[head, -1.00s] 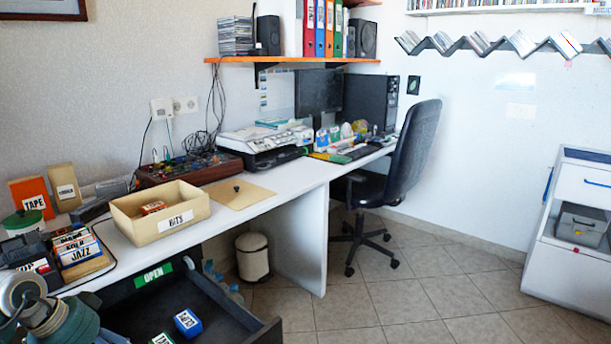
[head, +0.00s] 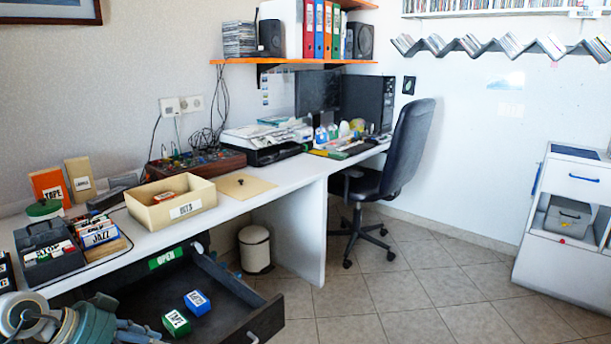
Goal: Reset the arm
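Part of one of my arms (head: 70,322), grey-green with rounded joints, shows at the bottom left corner in the head view. It is in front of the desk edge and the left side of the open drawer.
An open dark drawer (head: 237,328) under the white desk (head: 285,172) holds a blue box (head: 197,302) and a green box (head: 176,323). An open beige box (head: 146,211) stands on the desk. A chair (head: 400,160) and bin (head: 254,248) stand beyond. Tiled floor is clear at right.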

